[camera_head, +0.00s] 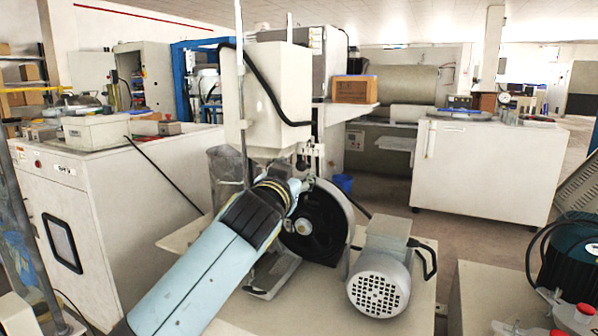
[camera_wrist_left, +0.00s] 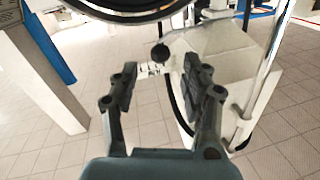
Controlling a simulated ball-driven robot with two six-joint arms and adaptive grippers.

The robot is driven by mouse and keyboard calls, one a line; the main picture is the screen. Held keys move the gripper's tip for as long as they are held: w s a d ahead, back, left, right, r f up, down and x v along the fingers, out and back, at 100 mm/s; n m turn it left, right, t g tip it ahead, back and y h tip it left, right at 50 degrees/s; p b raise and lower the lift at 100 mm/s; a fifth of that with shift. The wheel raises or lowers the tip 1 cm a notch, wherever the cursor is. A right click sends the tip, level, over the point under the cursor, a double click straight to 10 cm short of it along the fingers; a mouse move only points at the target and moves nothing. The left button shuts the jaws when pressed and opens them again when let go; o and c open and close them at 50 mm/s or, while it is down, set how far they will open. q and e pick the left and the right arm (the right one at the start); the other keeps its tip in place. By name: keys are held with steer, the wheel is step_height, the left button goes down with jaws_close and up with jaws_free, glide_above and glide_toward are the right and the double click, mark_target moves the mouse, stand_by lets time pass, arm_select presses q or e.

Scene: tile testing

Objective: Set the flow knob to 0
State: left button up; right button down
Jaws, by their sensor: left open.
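The flow knob looks to be the small dark round knob (camera_wrist_left: 159,53) in the left wrist view, on the pale machine under its hopper. In the head view a small dark knob (camera_head: 302,163) shows below the white hopper (camera_head: 268,95). My left gripper (camera_wrist_left: 162,80) is open and empty. Its two fingers stand either side of the knob in the wrist picture, but the gap in depth I cannot tell. In the head view my blue left wrist hides most of the gripper (camera_head: 294,190). I cannot read any scale or the knob's setting. My right gripper is not in view.
A black wheel (camera_head: 318,222) stands right beside my left gripper. A grey motor (camera_head: 382,275) sits on the pale machine base (camera_head: 300,300). A thin upright post (camera_head: 241,90) rises left of the hopper. Tiled floor (camera_wrist_left: 60,145) shows below.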

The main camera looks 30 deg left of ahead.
mark_target(300, 168)
arm_select(q)
steer(key=b+x, duration=0.1)
steer(key=x, duration=0.4)
steer(key=shift+w, duration=0.1)
jaws_close()
stand_by(0.3)
